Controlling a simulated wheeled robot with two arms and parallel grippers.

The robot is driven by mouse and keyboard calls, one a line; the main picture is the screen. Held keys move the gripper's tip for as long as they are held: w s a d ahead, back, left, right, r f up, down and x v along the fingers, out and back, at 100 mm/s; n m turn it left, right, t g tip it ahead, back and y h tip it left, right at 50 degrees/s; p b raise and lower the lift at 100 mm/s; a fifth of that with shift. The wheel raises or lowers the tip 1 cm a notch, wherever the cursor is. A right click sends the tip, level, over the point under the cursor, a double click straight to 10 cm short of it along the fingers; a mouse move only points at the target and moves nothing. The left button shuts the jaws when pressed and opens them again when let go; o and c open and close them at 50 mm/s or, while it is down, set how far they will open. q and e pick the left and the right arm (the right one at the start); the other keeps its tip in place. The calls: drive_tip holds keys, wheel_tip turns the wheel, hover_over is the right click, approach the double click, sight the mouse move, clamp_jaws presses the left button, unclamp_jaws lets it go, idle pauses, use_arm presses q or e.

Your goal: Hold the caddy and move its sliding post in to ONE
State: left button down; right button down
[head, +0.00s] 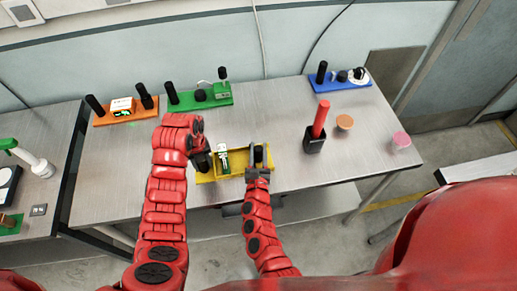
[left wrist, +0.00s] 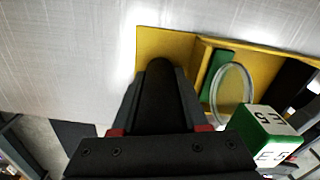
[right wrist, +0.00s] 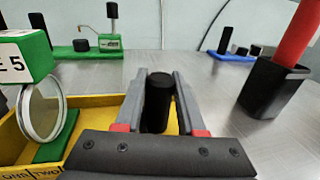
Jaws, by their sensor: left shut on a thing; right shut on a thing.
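The yellow caddy (head: 236,177) lies near the table's front edge, with a black post at each end. My left gripper (head: 203,152) is shut on the left post (left wrist: 160,88), which stands between its fingers. My right gripper (head: 258,168) is shut on the right black post (right wrist: 158,102). The caddy holds a green-and-white lettered block (left wrist: 266,130) and a clear ring (left wrist: 232,90) on a green piece. The caddy's edge (right wrist: 90,100) shows the lettering "ONE" and "TWO" at the lower left of the right wrist view; my right gripper partly hides the rest.
A black holder (head: 313,142) with a red rod stands close to the caddy's right. An orange module (head: 122,117), a green module (head: 185,105) and a blue module (head: 338,83) sit behind. Orange (head: 345,122) and pink (head: 401,140) round pieces lie right.

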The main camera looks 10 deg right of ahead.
drive_tip(key=shift+a, duration=0.1)
idle(0.7)
drive_tip(key=a, duration=0.5)
drive_tip(key=shift+d, duration=0.1)
drive_tip(key=c, duration=0.5)
unclamp_jaws()
drive_tip(key=v, duration=1)
drive_tip(key=shift+s+f, duration=0.1)
drive_tip(key=shift+s, duration=0.85)
